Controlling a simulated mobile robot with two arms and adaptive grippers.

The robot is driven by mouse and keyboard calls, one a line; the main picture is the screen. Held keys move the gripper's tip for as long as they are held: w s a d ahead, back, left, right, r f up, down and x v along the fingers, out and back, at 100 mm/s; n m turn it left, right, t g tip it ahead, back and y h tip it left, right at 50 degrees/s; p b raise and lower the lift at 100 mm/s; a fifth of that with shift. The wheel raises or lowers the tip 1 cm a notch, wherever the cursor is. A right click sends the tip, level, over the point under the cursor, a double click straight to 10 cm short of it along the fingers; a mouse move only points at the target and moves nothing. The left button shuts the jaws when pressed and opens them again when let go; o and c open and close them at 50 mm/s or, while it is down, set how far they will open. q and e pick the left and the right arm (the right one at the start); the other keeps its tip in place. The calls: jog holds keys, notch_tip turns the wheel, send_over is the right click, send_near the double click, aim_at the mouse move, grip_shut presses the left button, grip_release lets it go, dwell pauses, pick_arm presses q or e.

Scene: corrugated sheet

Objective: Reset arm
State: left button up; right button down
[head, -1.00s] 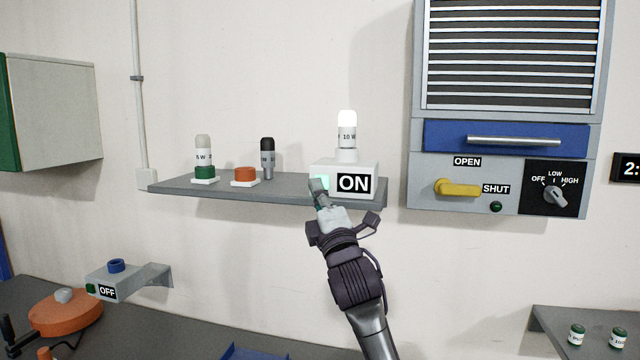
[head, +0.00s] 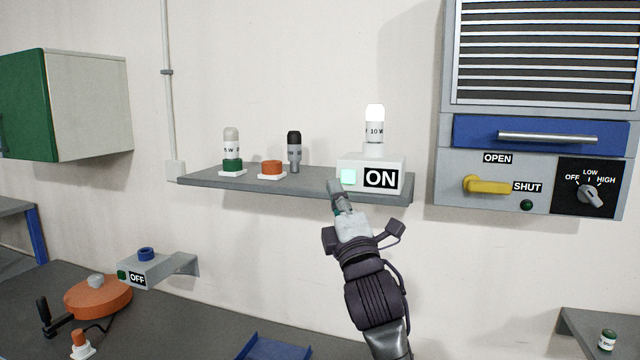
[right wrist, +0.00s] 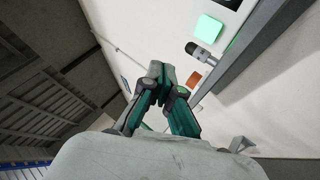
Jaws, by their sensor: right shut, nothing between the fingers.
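My right gripper (head: 334,188) is shut and empty in the head view. Its fingertips are just below and left of the lit green button on the white ON box (head: 392,162), in front of the shelf's front edge. A lit 10 W lamp (head: 374,126) stands on top of that box. In the right wrist view the closed fingers (right wrist: 161,70) point toward the shelf, and the glowing green button (right wrist: 208,29) shows apart from them at upper right. My left gripper is not in view.
A panel with a yellow handle (head: 487,185) is at right. An OFF box (head: 150,268) and an orange disc (head: 98,297) are at lower left.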

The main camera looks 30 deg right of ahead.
jog(key=s+a+f+m+g+y, duration=0.1)
jog(key=s+a+f+m+g, duration=0.15)
jog(key=f, duration=0.85)
jog(key=s+a+f+m+g+y, duration=0.2)
jog(key=f+g, duration=0.2)
jog(key=f, duration=0.7)
jog(key=s+a+f+m+g+y, duration=0.1)
jog(key=s+a+f+m+g, duration=0.15)
jog(key=f, duration=0.75)
jog(key=s+a+f+m+g+y, duration=0.1)
jog(key=s+a+f+m+g, duration=0.2)
jog(key=s+f, duration=0.4)
jog(key=s+a+f+m+g+y, duration=0.1)
jog(key=s+a+f+m+g, duration=0.1)
jog(key=s+f+g, duration=0.5)
jog(key=s+a+f+m+g+y, duration=0.1)
jog(key=s+a+f+m, duration=0.3)
jog(key=s, duration=0.7)
notch_tip(320, 180, down, 33)
jog(key=s+d+n+g+b, duration=0.1)
jog(key=s+n+b, duration=0.1)
jog(key=s+b, duration=0.15)
jog(key=s+d+f+g+b, duration=0.1)
jog(key=s+d+f+b, duration=0.1)
jog(key=s+f, duration=1.3)
jog(key=shift+d+f+g+h+b, duration=0.3)
jog(key=shift+d+f, duration=0.2)
jog(key=shift+f, duration=0.4)
